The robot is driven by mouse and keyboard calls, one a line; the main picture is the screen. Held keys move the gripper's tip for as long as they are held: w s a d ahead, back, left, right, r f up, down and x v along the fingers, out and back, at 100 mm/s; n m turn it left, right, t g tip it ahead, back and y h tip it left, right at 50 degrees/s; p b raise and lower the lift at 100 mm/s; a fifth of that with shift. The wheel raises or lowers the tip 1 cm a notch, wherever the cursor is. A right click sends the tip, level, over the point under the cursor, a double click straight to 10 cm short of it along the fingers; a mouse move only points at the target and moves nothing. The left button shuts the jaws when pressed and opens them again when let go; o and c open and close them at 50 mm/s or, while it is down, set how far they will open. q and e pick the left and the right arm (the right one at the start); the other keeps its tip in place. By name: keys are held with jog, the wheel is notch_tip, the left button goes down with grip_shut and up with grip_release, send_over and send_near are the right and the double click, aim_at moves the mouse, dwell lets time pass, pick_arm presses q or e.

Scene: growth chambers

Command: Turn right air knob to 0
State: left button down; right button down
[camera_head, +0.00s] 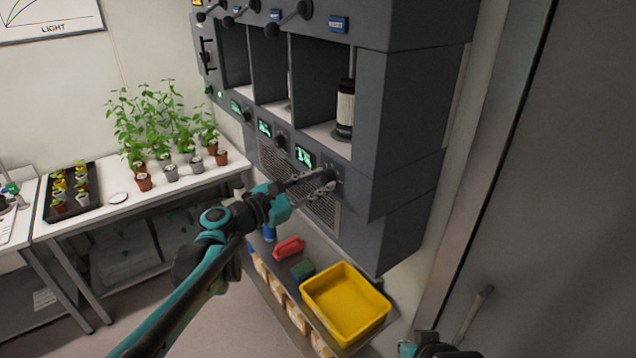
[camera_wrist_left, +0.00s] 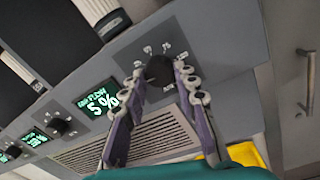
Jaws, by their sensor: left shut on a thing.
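The right air knob (camera_wrist_left: 158,68) is a dark round knob on the grey panel, with a printed scale around it. My left gripper (camera_wrist_left: 162,82) is shut on it, with one finger on each side of the knob. In the head view the left gripper (camera_head: 322,183) reaches the panel below the right chamber, and its fingers largely hide the knob. The green display (camera_wrist_left: 100,103) beside the knob reads about 5% in the left wrist view; it also shows in the head view (camera_head: 305,156). Only a small part of my right arm shows at the bottom edge; its fingers are not seen.
More displays and knobs (camera_head: 280,142) line the panel to the left. A vent grille (camera_head: 325,212) lies just below the gripper. A yellow bin (camera_head: 345,303) stands low beneath the chambers. Potted plants (camera_head: 160,130) stand on the left bench. A grey door (camera_head: 550,200) is at the right.

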pick_arm(q)
jog(key=shift+n, duration=0.9)
jog(key=c, duration=1.2)
grip_release()
jog(key=shift+o, duration=0.2)
jog(key=v, duration=1.2)
